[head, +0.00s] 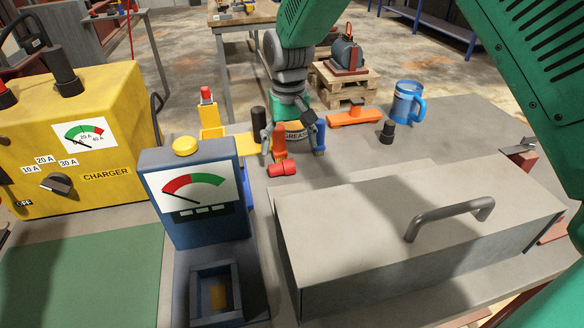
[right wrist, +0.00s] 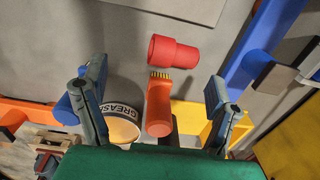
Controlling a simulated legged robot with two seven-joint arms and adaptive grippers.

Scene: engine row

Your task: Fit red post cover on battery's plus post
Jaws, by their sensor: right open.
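The red post cover (head: 282,168), a small stepped red cylinder, lies on its side on the grey bench top behind the grey lidded box. It also shows in the right wrist view (right wrist: 174,52), above and beyond my fingers. My right gripper (head: 290,132) is open, pointing down behind the cover. Its two fingers (right wrist: 155,98) stand wide apart in the right wrist view, with nothing held between them. I cannot make out a battery or its plus post in either view. My left gripper is not in view.
An orange brush (right wrist: 159,105) and a grease tin (right wrist: 122,124) stand close around my right fingers. The grey box (head: 370,215) with a handle fills the front. A blue meter (head: 195,195) and yellow charger (head: 75,135) stand left. A blue mug (head: 405,102) stands back right.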

